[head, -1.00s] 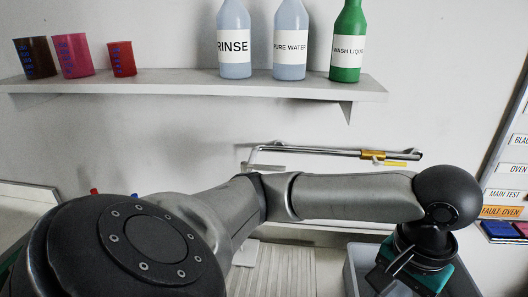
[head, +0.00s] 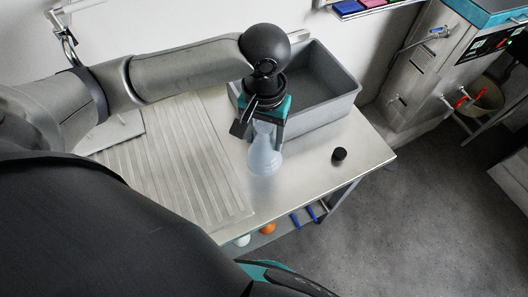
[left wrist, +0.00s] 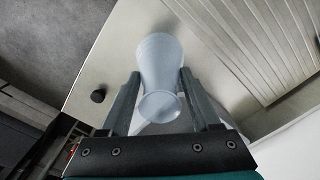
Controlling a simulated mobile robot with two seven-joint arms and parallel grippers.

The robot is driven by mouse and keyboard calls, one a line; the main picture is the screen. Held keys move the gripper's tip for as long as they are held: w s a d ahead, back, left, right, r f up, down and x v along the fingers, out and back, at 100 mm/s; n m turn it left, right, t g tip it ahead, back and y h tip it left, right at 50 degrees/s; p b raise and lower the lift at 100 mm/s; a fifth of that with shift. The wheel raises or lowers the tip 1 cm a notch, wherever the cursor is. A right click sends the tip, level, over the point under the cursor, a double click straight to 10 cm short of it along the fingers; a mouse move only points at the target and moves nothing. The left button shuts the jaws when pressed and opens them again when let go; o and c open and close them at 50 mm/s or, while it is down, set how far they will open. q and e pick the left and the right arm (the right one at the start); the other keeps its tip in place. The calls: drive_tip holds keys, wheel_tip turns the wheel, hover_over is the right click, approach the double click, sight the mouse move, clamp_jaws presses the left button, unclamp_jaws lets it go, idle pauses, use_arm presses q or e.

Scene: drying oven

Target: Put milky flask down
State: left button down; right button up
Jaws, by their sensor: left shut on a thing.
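The milky flask (head: 264,158) is a pale bluish, translucent conical flask. My left gripper (head: 266,136) is shut on its neck from above, and the flask hangs upright below it over the front part of the metal table (head: 302,172). In the left wrist view the flask (left wrist: 159,62) sits between the two fingers of the gripper (left wrist: 158,84), its round mouth facing the camera. I cannot tell whether its base touches the table. My right gripper is not in view.
A small black stopper (head: 339,154) stands on the table right of the flask. A grey bin (head: 335,112) stands behind it, and a ribbed drainboard (head: 170,150) lies to the left. Bare tabletop lies around the flask; the table's front edge is close.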

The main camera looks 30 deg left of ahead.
sight(264, 152)
use_arm(q)
wheel_tip(264, 152, down, 6)
drive_tip(key=shift+r+b, duration=0.1)
drive_tip(key=shift+b, duration=0.8)
drive_tip(key=shift+f, duration=0.2)
drive_tip(key=shift+c, duration=0.6)
unclamp_jaws()
